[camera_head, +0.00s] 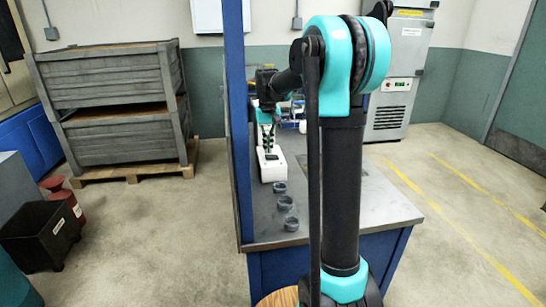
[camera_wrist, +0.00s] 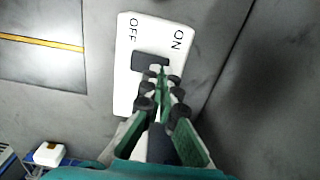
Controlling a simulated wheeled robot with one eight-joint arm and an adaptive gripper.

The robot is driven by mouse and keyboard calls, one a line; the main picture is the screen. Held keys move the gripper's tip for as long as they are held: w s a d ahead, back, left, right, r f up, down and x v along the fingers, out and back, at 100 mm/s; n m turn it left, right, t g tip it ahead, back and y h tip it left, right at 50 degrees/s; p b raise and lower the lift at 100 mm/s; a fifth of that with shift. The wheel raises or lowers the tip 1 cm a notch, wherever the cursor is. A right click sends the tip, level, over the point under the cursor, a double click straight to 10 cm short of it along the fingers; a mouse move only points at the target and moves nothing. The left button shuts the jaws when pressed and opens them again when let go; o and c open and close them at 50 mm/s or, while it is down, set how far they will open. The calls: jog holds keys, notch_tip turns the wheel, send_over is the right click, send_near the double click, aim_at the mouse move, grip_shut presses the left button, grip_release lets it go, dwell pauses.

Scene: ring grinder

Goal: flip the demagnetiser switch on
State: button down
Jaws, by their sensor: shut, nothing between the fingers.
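The demagnetiser is a white box (camera_head: 273,172) on the bench, below my gripper in the head view. In the wrist view the white box (camera_wrist: 127,85) carries the words OFF and ON at its far end. Its dark switch (camera_wrist: 143,61) sits below the labels. My gripper (camera_wrist: 160,72) is shut and empty, with its fingertips over the ON side of the switch. They cover part of the switch, and I cannot tell whether they touch it. My gripper also shows in the head view (camera_head: 267,143), pointing down at the box.
Three dark rings (camera_head: 280,187) (camera_head: 286,203) (camera_head: 291,223) lie in a row on the bench (camera_head: 335,220), nearer than the demagnetiser. A blue post (camera_head: 237,120) stands at the bench's left edge. My arm hides part of the bench's right side.

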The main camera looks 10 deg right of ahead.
aim_at(268, 156)
jog(key=shift+f, duration=0.85)
dwell(0.5)
jog(key=shift+r, duration=3.5)
